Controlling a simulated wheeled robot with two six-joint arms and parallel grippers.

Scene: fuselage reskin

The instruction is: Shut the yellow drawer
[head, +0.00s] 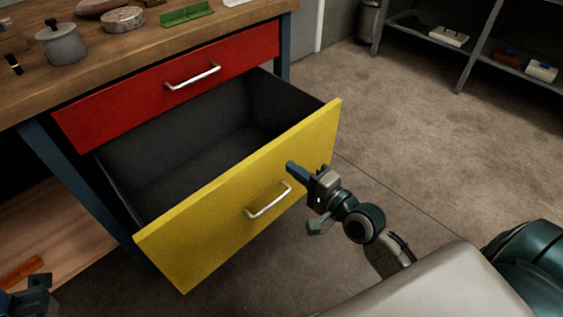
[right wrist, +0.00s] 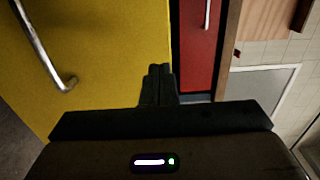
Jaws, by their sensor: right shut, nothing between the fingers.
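The yellow drawer (head: 240,200) is pulled well out of the workbench, and its dark inside looks empty. Its silver bar handle (head: 268,201) is on the yellow front. My right gripper (head: 292,168) is shut and empty, with its fingertips in front of the yellow front, above and right of the handle. In the right wrist view the closed fingertips (right wrist: 160,71) point along the yellow front (right wrist: 110,60), with the handle (right wrist: 45,45) to their left. I cannot tell if they touch the front. Part of my left gripper (head: 35,290) shows at the lower left corner; its jaws are unclear.
A red drawer (head: 170,88) above is closed. The wooden benchtop (head: 105,58) holds a grey pot (head: 61,45), a green tray (head: 187,14) and other items. Metal shelving (head: 470,45) stands at the back right. The concrete floor (head: 420,130) right of the drawer is clear.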

